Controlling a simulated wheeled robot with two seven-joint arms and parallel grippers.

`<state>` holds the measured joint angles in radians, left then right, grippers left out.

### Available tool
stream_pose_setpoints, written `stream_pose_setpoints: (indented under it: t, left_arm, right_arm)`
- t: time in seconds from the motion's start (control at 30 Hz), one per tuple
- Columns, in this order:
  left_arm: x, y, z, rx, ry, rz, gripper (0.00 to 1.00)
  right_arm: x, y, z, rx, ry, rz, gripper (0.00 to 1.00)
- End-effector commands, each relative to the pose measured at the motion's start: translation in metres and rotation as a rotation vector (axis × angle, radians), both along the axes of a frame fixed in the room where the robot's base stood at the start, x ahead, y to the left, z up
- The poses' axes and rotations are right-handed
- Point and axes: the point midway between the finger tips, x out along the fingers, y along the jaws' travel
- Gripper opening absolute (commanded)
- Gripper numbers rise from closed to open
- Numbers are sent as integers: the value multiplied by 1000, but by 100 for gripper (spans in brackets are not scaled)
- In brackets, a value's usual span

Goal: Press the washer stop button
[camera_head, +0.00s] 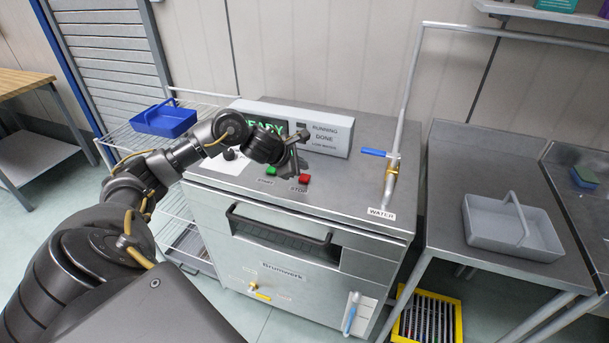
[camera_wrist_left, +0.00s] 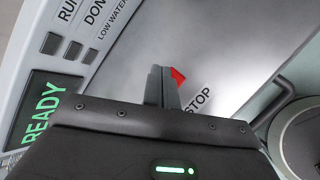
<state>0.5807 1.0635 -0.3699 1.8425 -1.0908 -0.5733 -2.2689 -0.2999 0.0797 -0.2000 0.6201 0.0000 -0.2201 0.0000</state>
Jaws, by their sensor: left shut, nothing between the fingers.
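The washer (camera_head: 290,215) is a grey metal machine with a green button (camera_head: 271,171) labelled START and a red button (camera_head: 304,178) labelled STOP on its top. My left gripper (camera_head: 297,168) is shut and empty, pointing down just beside the red button. In the left wrist view the shut fingers (camera_wrist_left: 162,86) cover part of the red button (camera_wrist_left: 178,76). I cannot tell whether they touch it. The display (camera_wrist_left: 52,104) reads READY; in the head view my arm hides part of it. My right gripper is not in view.
A water pipe with a blue-handled valve (camera_head: 375,153) rises at the washer's right. A grey basket (camera_head: 512,226) stands on the right table. A blue tray (camera_head: 164,119) sits on a wire rack at the left. A yellow-framed crate (camera_head: 427,318) is on the floor.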

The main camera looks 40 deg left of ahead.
Motion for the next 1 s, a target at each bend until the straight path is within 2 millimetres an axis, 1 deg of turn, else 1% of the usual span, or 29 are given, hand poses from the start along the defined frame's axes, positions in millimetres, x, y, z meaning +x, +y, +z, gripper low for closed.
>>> stream_pose_setpoints:
  t: [0.03, 0.2, 0.33, 1.0]
  left_arm:
    - [0, 0, 10, 1, -1, 0, 0]
    - [0, 0, 27, 0, -2, 1, 0]
    - [0, 0, 38, -1, -1, -1, 0]
    - [0, 0, 39, -1, 0, 1, 0]
  right_arm:
    - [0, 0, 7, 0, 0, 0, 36]
    - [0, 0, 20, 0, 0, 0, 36]
    - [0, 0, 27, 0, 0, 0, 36]
    - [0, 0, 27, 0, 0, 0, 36]
